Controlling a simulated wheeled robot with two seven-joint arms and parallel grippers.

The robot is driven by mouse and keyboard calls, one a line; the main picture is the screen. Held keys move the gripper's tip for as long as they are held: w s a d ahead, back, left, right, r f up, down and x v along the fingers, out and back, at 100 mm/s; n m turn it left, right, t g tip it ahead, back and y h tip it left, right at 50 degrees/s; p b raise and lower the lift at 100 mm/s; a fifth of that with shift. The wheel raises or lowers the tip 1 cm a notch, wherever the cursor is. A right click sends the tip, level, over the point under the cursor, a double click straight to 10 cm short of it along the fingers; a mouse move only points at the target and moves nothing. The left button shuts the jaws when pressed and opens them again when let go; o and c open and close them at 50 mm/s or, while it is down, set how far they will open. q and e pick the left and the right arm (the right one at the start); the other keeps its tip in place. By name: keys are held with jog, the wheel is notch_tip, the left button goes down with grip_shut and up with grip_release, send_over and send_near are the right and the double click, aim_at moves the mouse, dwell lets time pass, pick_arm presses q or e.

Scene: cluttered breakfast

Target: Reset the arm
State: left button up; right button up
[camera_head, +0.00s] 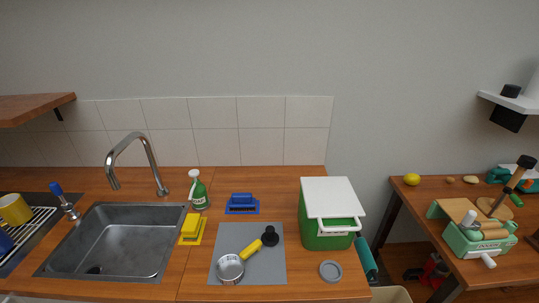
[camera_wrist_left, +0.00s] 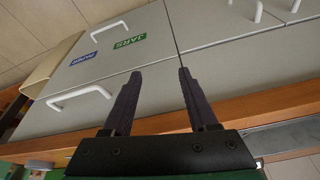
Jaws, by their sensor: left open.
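My left gripper (camera_wrist_left: 160,73) shows in the left wrist view, with its two dark fingers apart and nothing between them. Beyond the fingers are light grey cabinet fronts (camera_wrist_left: 225,55) and a wooden counter edge (camera_wrist_left: 275,103). Neither gripper shows in the head view. My right gripper is in no view.
A second table (camera_head: 415,210) stands right, beyond a gap.

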pick_arm(q)
jog(key=s+f+g, duration=0.1)
jog(key=s+f, duration=0.1)
jog(key=f, duration=0.8)
jog(key=s+f, duration=0.2)
jog(key=f, duration=0.8)
jog(key=s+a+f+g, duration=0.1)
jog(key=s+a+f, duration=0.2)
jog(key=s+f, duration=1)
jog(key=s, duration=0.3)
jog(key=shift+a, duration=0.2)
jog(key=shift+o, duration=0.3)
